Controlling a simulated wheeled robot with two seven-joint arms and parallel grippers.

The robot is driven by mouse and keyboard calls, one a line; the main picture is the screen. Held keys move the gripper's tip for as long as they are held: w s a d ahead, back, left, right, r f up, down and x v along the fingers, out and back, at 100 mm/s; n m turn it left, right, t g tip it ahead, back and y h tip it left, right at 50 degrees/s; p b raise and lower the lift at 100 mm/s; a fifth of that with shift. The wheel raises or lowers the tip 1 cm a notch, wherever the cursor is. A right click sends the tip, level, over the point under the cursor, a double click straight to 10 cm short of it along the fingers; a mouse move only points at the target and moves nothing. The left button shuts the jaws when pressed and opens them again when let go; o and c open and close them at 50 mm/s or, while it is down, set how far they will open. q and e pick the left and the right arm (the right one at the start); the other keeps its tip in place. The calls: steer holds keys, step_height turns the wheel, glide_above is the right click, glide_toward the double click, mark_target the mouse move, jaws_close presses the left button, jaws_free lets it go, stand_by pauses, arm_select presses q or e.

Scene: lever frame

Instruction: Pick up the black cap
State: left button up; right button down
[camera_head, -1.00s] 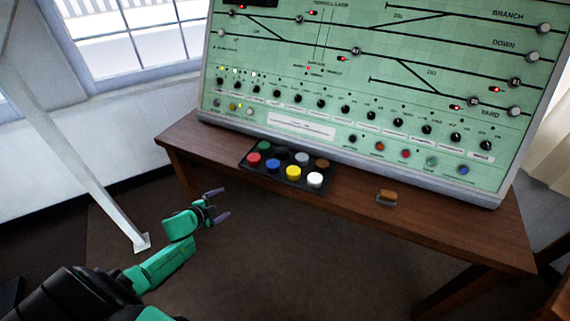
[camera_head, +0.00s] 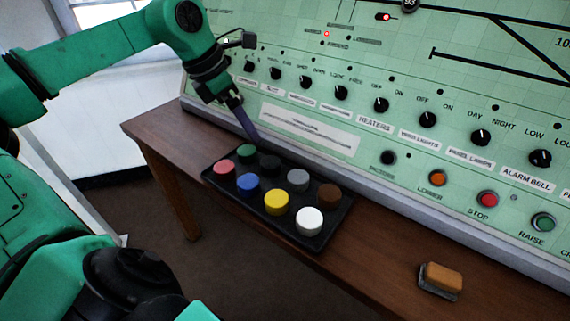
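The black cap (camera_head: 270,164) sits in the back row of a dark tray (camera_head: 334,232), between a green cap (camera_head: 246,153) and a grey cap (camera_head: 297,180). It is hard to make out against the dark tray. My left gripper (camera_head: 253,138) points down just behind and above the black cap, with its tip near the tray's back edge. Only one finger shows clearly, so I cannot tell its opening. A small gap seems to lie between the fingertip and the cap. My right gripper is not in view.
The tray also holds red (camera_head: 223,169), blue (camera_head: 248,184), yellow (camera_head: 276,202), brown (camera_head: 328,196) and white (camera_head: 309,221) caps. The green control panel (camera_head: 380,110) rises close behind. An orange-topped block (camera_head: 441,279) lies on the wooden table (camera_head: 380,260), right of the tray.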

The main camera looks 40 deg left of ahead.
mark_target(271, 161)
arm_select(q)
steer(key=x, duration=1.2)
steer(key=shift+s+d+f, duration=0.15)
steer(key=shift+d+f, duration=0.05)
steer(key=shift+d, duration=0.05)
steer(key=shift+f, duration=0.15)
steer(key=c, duration=1.4)
